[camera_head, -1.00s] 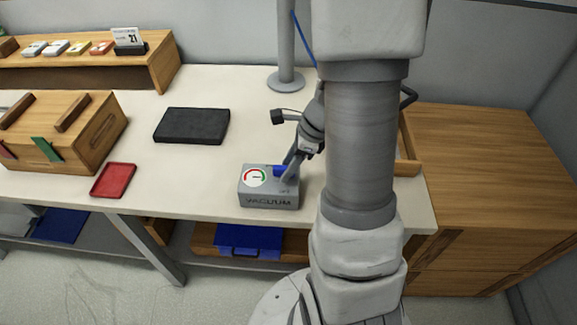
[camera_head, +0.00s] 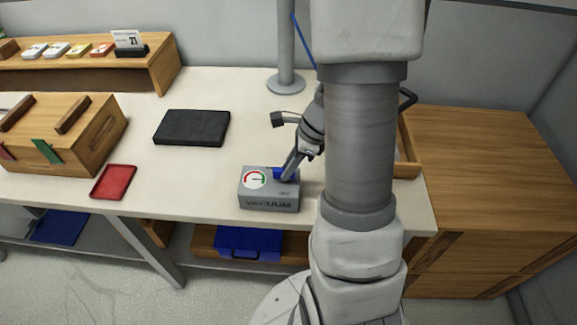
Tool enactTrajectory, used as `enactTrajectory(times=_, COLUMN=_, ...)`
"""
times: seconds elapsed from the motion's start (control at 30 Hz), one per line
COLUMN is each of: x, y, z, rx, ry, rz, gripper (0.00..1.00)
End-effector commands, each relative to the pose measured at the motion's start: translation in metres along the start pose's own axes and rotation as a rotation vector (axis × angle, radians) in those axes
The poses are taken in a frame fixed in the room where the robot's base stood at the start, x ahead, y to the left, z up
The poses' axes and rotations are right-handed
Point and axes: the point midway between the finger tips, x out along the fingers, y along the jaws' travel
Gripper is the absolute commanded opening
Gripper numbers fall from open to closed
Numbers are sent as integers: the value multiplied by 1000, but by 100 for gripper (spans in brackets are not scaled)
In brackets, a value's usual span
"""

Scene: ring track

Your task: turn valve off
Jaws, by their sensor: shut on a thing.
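A grey box marked "VACUUM" (camera_head: 268,203) stands on the white table near its front edge. A round dial (camera_head: 255,179) with a red and green scale is on its top left. The blue valve handle (camera_head: 279,173) is on the top right of the box. My gripper (camera_head: 286,176) reaches down from the upper right and is shut on the blue handle. My fingers hide part of the handle, and my arm covers much of the table's right side.
A black flat case (camera_head: 192,127), a red tray (camera_head: 113,182) and a wooden box (camera_head: 75,140) stand to the left. A grey post (camera_head: 286,55) rises behind. A wooden cabinet (camera_head: 490,170) is on the right. The table between the black case and the vacuum box is clear.

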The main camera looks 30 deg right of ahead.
Motion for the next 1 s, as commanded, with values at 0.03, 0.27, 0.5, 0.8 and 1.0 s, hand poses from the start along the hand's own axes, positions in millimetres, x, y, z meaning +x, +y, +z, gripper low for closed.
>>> enactTrajectory(times=0.03, x=0, y=0, z=0, rx=-13, ry=0, rz=6, gripper=0)
enactTrajectory(times=0.27, x=-1, y=-2, z=0, rx=-138, ry=0, rz=58, gripper=0)
enactTrajectory(times=0.5, x=-1, y=-3, z=1, rx=-340, ry=0, rz=142, gripper=0)
enactTrajectory(times=0.8, x=0, y=-4, z=2, rx=-605, ry=-1, rz=251, gripper=0)
enactTrajectory(times=1.0, x=0, y=-5, z=3, rx=-781, ry=0, rz=324, gripper=0)
